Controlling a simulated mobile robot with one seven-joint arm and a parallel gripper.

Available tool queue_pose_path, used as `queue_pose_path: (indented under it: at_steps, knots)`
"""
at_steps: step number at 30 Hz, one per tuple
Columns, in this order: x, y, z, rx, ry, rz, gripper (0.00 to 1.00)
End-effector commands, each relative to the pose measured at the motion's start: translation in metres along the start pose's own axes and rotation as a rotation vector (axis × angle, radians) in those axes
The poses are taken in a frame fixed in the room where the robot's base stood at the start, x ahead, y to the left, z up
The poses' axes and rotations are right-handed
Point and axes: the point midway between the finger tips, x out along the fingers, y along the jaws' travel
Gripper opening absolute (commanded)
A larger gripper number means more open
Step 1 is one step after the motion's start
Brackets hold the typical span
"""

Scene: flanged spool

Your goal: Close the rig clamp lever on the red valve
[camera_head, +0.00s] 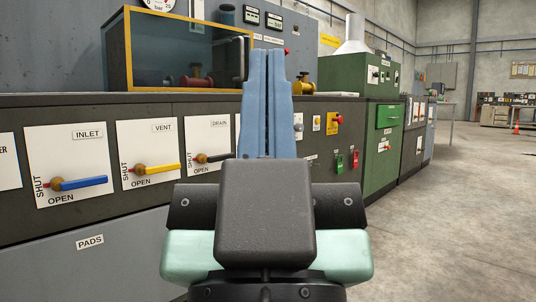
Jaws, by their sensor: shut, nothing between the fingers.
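My gripper (270,54) is in the middle of the view, its two blue fingers pointing up and pressed together with nothing between them. It stands in front of the dark bench and hides part of it. A red flanged piece (194,81) sits inside a yellow-framed glass case (127,50) on the bench, left of my gripper. I cannot tell whether it is the red valve. A grey upright handle (240,58) shows at the case's right edge, just left of my fingers. I can make out no clamp lever for certain.
The bench front carries white panels with a blue INLET lever (80,184), a yellow VENT lever (155,169) and a dark DRAIN lever (213,158). A yellow fitting (303,86) stands right of my fingers. Green cabinets (372,110) follow. The floor (460,220) at right is clear.

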Motion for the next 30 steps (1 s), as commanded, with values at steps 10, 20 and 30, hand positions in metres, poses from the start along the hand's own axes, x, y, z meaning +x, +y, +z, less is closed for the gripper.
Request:
queue_pose_path:
  at_steps: [10, 20, 30]
  knots:
    - [0.071, 0.001, -0.067, 0.004, 0.000, 0.000, 0.00]
    - [0.156, 0.002, -0.147, 0.009, 0.000, -0.001, 0.00]
    - [0.226, 0.003, -0.214, 0.014, -0.001, -0.001, 0.00]
